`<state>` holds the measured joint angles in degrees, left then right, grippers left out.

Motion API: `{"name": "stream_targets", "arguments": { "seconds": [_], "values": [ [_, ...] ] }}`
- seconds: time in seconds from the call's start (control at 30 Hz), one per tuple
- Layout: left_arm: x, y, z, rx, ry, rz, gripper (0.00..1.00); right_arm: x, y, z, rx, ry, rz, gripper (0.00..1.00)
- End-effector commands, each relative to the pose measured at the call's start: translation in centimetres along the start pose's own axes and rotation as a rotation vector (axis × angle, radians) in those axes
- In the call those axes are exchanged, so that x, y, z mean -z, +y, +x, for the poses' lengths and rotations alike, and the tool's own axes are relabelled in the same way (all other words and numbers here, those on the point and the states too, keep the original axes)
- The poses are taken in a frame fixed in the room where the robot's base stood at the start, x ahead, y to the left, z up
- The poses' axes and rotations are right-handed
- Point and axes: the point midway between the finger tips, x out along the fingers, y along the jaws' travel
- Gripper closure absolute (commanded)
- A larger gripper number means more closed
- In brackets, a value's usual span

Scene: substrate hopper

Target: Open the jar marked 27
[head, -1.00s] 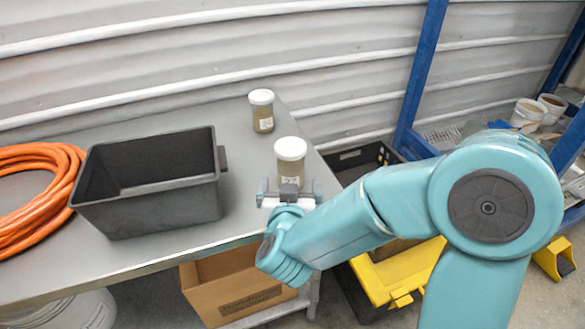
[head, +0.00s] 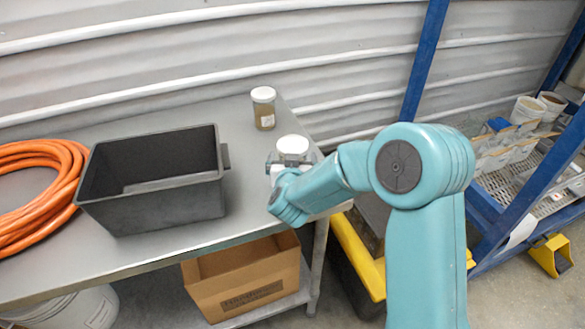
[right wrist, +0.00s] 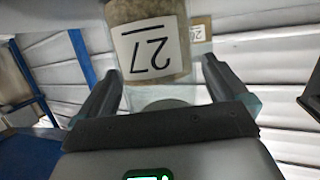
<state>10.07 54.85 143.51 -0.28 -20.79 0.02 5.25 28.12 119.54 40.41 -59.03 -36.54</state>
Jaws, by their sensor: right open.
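The jar marked 27 (right wrist: 150,45) fills the top middle of the right wrist view, its white label upside down there. It stands on the table, and its white lid (head: 293,145) shows in the head view, with most of its body hidden by my gripper. My right gripper (head: 290,163) is open, at the near side of this jar. In the right wrist view its two fingers (right wrist: 162,72) stand on either side of the jar; I cannot tell whether they touch it. My left gripper is not in view.
A second white-lidded jar (head: 264,109) stands farther back on the grey table (head: 215,120). A black bin (head: 165,208) and an orange hose (head: 35,190) lie to the left. A cardboard box (head: 245,285) is on the lower shelf. A blue rack (head: 535,185) stands at right.

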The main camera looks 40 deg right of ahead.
Motion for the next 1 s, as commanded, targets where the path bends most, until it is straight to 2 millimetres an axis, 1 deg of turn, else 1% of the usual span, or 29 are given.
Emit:
{"name": "stream_targets", "arguments": {
  "seconds": [0.1, 0.17, 0.2, 0.27, 0.3, 0.33, 0.37, 0.57, 0.67, 0.77, 0.87, 0.9, 1.0],
  "values": [
    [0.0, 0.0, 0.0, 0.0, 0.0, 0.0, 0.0, 0.0, 0.0, 0.0, 0.0, 0.0, 0.0, 0.0],
    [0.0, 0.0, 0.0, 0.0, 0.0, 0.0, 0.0, 0.0, 0.0, -0.1, 0.0, 0.0, 0.0, 0.2],
    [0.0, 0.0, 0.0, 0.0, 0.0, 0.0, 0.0, 0.0, 0.0, -0.1, 0.0, 0.0, 0.0, 0.33],
    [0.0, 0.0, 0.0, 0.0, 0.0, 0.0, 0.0, 0.0, 0.0, -0.1, 0.0, 0.0, 0.0, 0.52],
    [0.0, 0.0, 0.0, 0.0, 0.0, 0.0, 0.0, 0.0, 0.0, -0.1, 0.0, 0.0, 0.0, 0.64],
    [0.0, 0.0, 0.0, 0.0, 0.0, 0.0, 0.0, 0.1, 0.0, -0.1, 0.0, 0.003, 0.001, 0.64],
    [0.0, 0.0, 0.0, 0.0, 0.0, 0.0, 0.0, 0.1, 0.0, -0.1, 0.0, 0.003, 0.001, 0.7],
    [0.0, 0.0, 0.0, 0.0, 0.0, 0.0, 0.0, 0.3, 0.0, -0.1, 0.0, 0.003, 0.001, 0.7],
    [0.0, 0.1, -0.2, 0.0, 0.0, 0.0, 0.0, 1.3, -0.1, -0.4, 0.001, 0.006, 0.003, 0.7],
    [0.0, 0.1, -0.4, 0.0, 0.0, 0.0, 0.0, 3.4, 0.0, -1.1, 0.001, 0.008, 0.005, 0.7],
    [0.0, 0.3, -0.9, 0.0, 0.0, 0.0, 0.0, 6.3, 0.0, -2.0, 0.002, 0.01, 0.006, 0.7],
    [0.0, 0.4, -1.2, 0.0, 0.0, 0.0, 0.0, 7.6, 0.0, -2.4, 0.001, 0.01, 0.007, 0.7],
    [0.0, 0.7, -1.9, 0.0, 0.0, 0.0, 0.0, 10.7, -0.1, -3.4, 0.002, 0.009, 0.006, 0.7]
  ]
}}
